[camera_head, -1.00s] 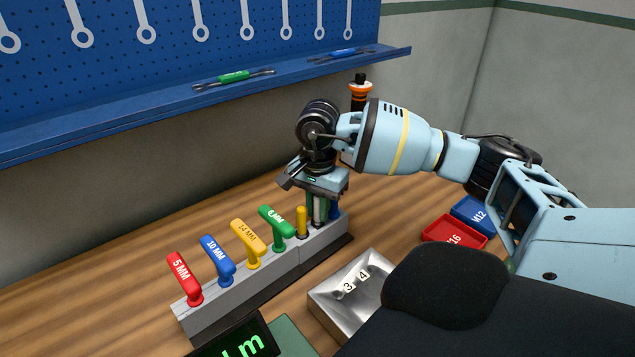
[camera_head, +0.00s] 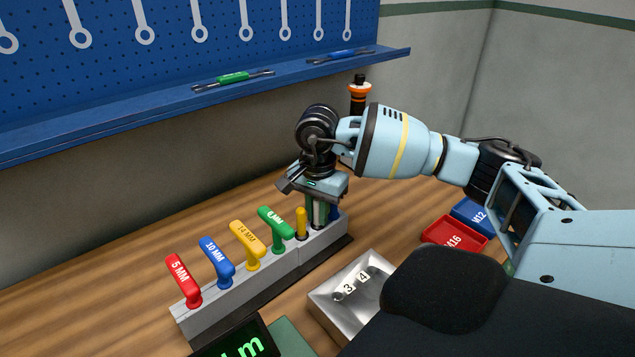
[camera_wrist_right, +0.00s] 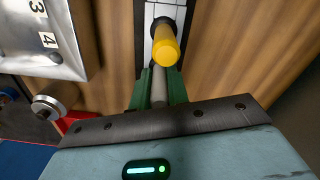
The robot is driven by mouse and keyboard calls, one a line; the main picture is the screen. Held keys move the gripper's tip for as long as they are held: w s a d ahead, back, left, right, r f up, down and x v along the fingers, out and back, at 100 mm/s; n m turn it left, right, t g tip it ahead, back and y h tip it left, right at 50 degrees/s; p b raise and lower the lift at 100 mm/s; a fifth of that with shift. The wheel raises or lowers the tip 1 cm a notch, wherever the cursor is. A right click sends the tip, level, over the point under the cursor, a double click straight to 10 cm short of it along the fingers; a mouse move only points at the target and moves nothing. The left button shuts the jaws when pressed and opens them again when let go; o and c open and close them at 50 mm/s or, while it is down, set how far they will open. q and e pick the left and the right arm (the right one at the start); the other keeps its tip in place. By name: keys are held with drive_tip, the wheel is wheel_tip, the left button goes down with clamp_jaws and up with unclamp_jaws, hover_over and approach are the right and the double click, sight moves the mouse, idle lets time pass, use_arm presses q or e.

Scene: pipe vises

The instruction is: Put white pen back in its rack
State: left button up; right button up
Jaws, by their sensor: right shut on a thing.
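The white pen (camera_wrist_right: 159,86) shows pale grey between the two green fingers of my right gripper (camera_wrist_right: 159,90) in the wrist view. In the head view my right gripper (camera_head: 319,212) points down over the far right end of the grey rack (camera_head: 262,283). It is shut on the pen, a thin pale strip between the fingers. The pen's lower end is at the rack top; how deep it sits in a slot is hidden. A yellow pen (camera_head: 301,222) stands upright in the rack beside the fingers. My left gripper is out of view.
Red, blue, yellow and green T-handled keys (camera_head: 216,259) stand along the rack's left part. A metal tray (camera_head: 335,304) lies in front. Red (camera_head: 453,234) and blue (camera_head: 473,214) bins stand to the right. The blue shelf (camera_head: 150,121) is behind.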

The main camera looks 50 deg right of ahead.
drive_tip(key=o, duration=0.9)
drive_tip(key=shift+r, duration=0.35)
wheel_tip(320, 180, up, 6)
drive_tip(key=shift+f, duration=0.25)
drive_tip(key=shift+r, duration=0.75)
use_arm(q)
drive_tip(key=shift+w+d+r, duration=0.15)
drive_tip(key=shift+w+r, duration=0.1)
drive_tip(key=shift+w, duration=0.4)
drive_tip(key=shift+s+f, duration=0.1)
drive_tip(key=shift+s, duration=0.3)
